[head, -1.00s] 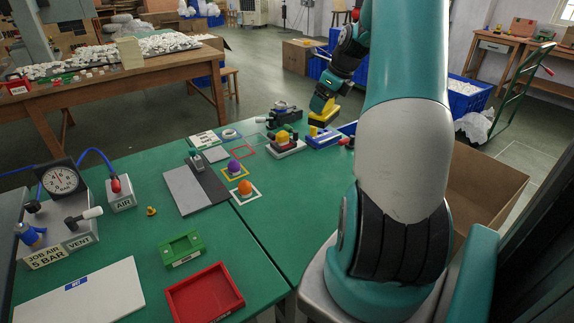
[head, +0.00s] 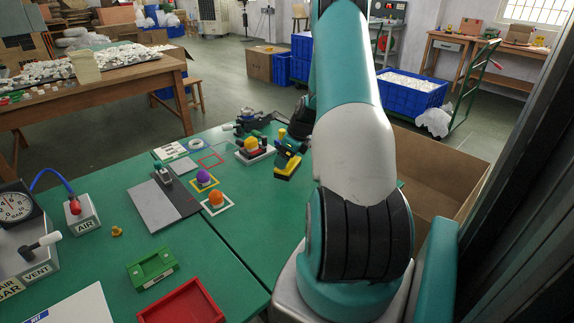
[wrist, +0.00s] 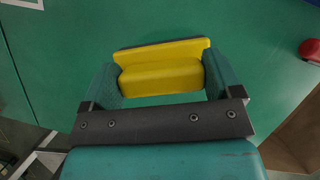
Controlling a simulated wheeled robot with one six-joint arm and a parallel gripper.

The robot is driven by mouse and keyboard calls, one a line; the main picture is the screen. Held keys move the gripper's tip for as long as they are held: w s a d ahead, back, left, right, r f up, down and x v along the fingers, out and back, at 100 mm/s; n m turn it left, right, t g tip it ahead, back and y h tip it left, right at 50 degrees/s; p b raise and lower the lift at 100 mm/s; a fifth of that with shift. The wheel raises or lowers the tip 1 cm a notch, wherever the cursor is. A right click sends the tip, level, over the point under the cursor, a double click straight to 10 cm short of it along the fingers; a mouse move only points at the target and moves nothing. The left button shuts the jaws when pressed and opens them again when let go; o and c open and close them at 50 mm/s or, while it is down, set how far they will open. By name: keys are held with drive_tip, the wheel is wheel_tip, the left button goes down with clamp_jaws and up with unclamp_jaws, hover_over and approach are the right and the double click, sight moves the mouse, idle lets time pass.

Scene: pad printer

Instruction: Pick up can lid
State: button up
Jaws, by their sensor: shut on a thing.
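A yellow piece (wrist: 160,75) with a thick block and a flat flange sits between the two teal fingers of my gripper (wrist: 162,78) in the wrist view. The fingers touch its two ends, and green table top shows around it. In the head view my gripper (head: 291,146) is at the far right part of the green table, with yellow (head: 286,169) showing just below it. No round can lid can be made out; whether the yellow piece is the lid, I cannot tell. My arm hides part of the table behind it.
A white-based fixture with yellow and red parts (head: 254,151) stands just left of my gripper. A purple ball (head: 203,177) and an orange ball (head: 216,198) sit nearer. A red tray (head: 190,304) and green holder (head: 152,267) are in front. A red knob (wrist: 311,50) shows at right in the wrist view.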

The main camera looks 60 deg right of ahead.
drive_tip(key=shift+f, duration=1.85)
drive_tip(key=shift+f, duration=0.1)
drive_tip(key=o, duration=0.8)
drive_tip(key=shift+c, duration=0.2)
